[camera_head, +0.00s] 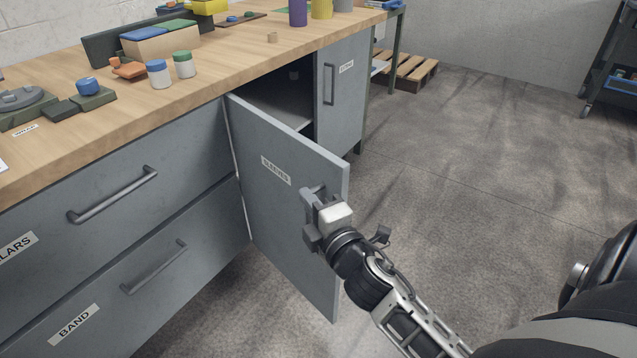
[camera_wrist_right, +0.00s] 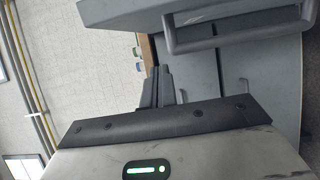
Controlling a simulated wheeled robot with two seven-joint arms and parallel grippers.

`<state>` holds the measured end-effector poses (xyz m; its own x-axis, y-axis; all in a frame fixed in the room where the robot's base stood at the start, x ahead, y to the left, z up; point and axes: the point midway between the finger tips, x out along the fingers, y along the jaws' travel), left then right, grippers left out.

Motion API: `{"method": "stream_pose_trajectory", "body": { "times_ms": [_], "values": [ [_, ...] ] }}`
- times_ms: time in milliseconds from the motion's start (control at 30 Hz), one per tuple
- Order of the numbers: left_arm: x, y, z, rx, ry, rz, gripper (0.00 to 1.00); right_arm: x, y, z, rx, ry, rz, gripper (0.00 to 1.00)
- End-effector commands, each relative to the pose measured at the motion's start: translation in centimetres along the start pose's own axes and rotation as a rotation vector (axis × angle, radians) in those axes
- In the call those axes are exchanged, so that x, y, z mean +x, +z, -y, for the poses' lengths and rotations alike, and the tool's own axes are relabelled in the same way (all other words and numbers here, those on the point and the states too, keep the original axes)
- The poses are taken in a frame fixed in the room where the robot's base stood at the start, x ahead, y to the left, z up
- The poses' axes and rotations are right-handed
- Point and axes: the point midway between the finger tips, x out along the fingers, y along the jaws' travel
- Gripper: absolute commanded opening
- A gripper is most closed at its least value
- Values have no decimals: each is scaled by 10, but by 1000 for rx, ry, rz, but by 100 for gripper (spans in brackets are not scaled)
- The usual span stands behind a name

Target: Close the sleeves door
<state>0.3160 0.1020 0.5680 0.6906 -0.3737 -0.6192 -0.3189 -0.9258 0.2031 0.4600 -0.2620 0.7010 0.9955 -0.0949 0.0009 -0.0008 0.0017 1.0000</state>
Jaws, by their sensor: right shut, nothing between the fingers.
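The sleeves door (camera_head: 275,190) is a grey cabinet door with a "SLEEVES" label, hinged at its left side and standing wide open. Its outer face is towards me. In the right wrist view the door (camera_wrist_right: 130,10) fills the upper right, with its grey bar handle (camera_wrist_right: 215,45). My right gripper (camera_head: 312,218) is in front of the door's outer face near its free edge, overlapping the handle area. Its fingers (camera_wrist_right: 163,88) are shut and empty, beside the handle; I cannot tell whether they touch the door. My left gripper is not in view.
The open compartment (camera_head: 280,98) shows a grey shelf. To its right is a closed cabinet door (camera_head: 340,90). Drawers with bar handles (camera_head: 112,195) are at left. The wooden worktop (camera_head: 215,80) carries jars and parts. The concrete floor (camera_head: 480,150) at right is mostly clear.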

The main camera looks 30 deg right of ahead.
Motion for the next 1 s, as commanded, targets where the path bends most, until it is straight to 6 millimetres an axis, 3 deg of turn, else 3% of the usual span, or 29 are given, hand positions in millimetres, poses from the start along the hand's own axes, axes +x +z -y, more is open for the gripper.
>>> {"method": "stream_pose_trajectory", "body": {
  "times_ms": [133, 400, 1000],
  "values": [
    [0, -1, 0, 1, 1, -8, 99, 29, 2, 0, -3, 1, 0, 0],
    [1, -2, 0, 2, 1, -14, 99, 34, 35, 1, 0, -1, 0, 0],
    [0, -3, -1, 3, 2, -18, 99, 38, 41, 0, -1, -1, -22, 0]
  ]
}}
